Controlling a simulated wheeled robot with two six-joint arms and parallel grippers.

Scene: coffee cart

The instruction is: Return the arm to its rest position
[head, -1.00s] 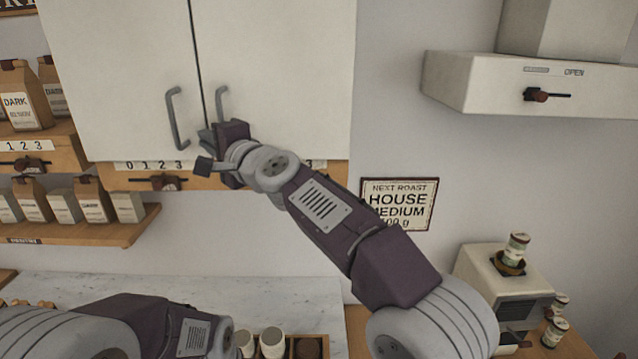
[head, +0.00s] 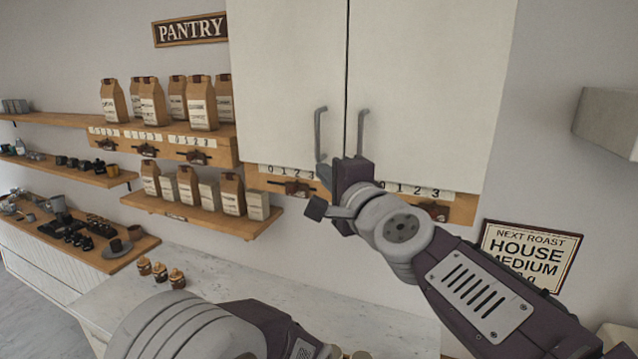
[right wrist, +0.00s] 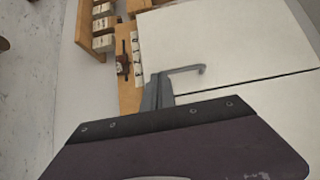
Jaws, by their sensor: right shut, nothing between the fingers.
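My right arm reaches up from the lower right in the head view. Its gripper (head: 326,178) is in front of the lower edge of the white wall cabinet (head: 285,80), near the two grey door handles. The fingers are partly hidden behind the wrist. In the right wrist view the gripper fingers (right wrist: 157,95) are shut and empty, close beside a handle (right wrist: 188,69). I cannot tell whether they touch it. Both cabinet doors look closed. My left arm crosses the bottom of the head view; its gripper is out of sight.
Shelves with coffee bags (head: 202,103) and sliders numbered 0 to 3 (head: 297,188) lie left of and under the cabinet. A marble counter (head: 215,275) is below. A sign reading HOUSE MEDIUM (head: 527,256) hangs at right. A pale hood (head: 608,120) juts out at far right.

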